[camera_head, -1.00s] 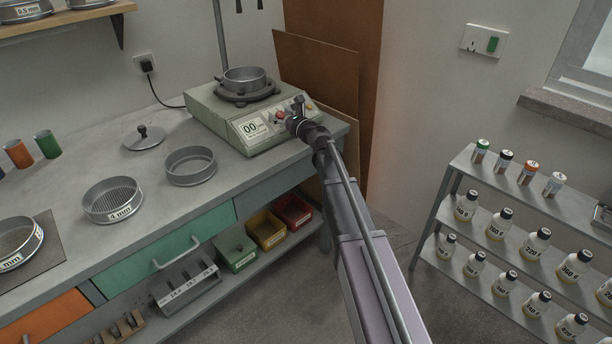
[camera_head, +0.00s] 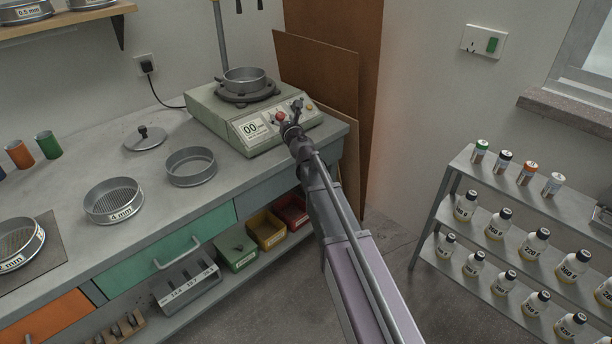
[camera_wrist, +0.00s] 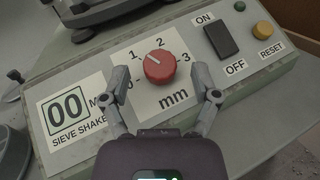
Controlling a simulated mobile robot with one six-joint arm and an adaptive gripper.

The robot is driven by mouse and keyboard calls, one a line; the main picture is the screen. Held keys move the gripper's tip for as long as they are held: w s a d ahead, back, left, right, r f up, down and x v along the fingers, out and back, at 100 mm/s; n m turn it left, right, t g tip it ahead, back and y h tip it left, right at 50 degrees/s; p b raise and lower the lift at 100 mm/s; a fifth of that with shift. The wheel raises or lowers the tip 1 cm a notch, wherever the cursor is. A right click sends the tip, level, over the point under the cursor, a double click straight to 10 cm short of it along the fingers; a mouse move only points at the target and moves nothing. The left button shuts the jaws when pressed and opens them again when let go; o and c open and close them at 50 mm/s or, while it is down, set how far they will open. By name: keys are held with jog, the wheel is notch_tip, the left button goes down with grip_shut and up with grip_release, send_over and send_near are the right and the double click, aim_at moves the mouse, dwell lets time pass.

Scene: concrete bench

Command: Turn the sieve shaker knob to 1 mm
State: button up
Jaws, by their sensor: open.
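The sieve shaker (camera_head: 205,108) stands on the bench at the back, with a small sieve on top. Its red knob (camera_wrist: 165,70) sits on a white dial plate marked 0, 1, 2, 3 and mm. The knob's white mark points up-left, roughly between the 1 and the 2; the exact setting is hard to tell. The knob also shows in the head view (camera_head: 280,116). My gripper (camera_wrist: 160,76) is open, with one finger on each side of the knob and a visible gap on both sides. In the head view my gripper (camera_head: 291,126) is at the panel's front.
Right of the knob are a black ON/OFF switch (camera_wrist: 221,40) and a yellow reset button (camera_wrist: 265,30). The 00 display (camera_wrist: 66,107) is to the left. Loose sieves (camera_head: 190,167) and a lid (camera_head: 145,138) lie on the bench. A bottle rack (camera_head: 445,210) stands at right.

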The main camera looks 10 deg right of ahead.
jog(key=s+a+r+n+g+y+p, duration=0.15)
jog(key=s+n+g+y+p, duration=0.45)
jog(key=s+n, duration=1)
jog(key=s+d+f+n+g+h+p, duration=0.1)
jog(key=s+d+n+g+h+p, duration=0.1)
jog(key=s+n, duration=0.4)
jog(key=s+d+f+n+g+h+p, duration=0.1)
jog(key=s+d+n+g+h+p, duration=0.2)
jog(key=s+n+g+p, duration=0.2)
jog(key=shift+s+d+f+n+p, duration=0.15)
jog(key=shift+s+d+n+p, duration=0.1)
jog(key=shift+s+n+p, duration=1)
jog(key=shift+w, duration=0.1)
